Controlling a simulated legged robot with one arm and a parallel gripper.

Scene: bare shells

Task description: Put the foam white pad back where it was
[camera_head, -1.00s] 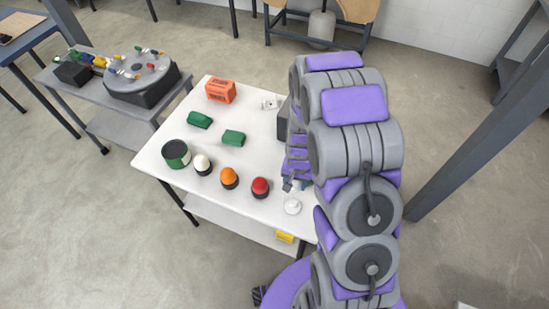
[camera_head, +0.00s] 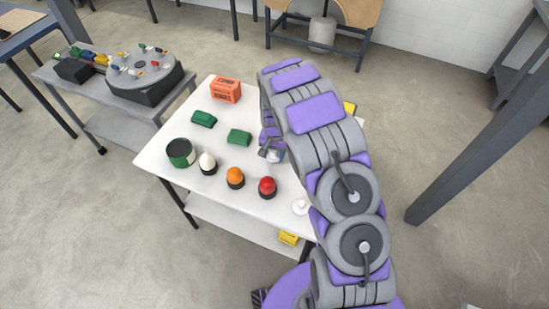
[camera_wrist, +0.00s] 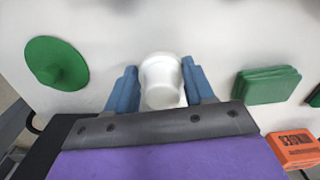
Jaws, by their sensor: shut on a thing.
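My gripper (camera_wrist: 163,88) is shut on a smooth white rounded piece, which I take to be the foam white pad (camera_wrist: 161,76). It sits between the two blue fingers in the wrist view. In the head view, my gripper (camera_head: 270,152) is over the right part of the white table (camera_head: 222,207), with a bit of the white piece (camera_head: 276,157) showing beside it. My arm hides much of that side. I cannot tell whether the piece touches the table.
White (camera_head: 207,163), orange (camera_head: 235,177) and red (camera_head: 267,187) domes on dark bases stand near the front edge. A green-and-black tin (camera_head: 180,153), green blocks (camera_head: 239,137), an orange box (camera_head: 226,90) and a white knobbed disc (camera_head: 301,206) are around. A green knobbed disc (camera_wrist: 57,63) shows in the wrist view.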

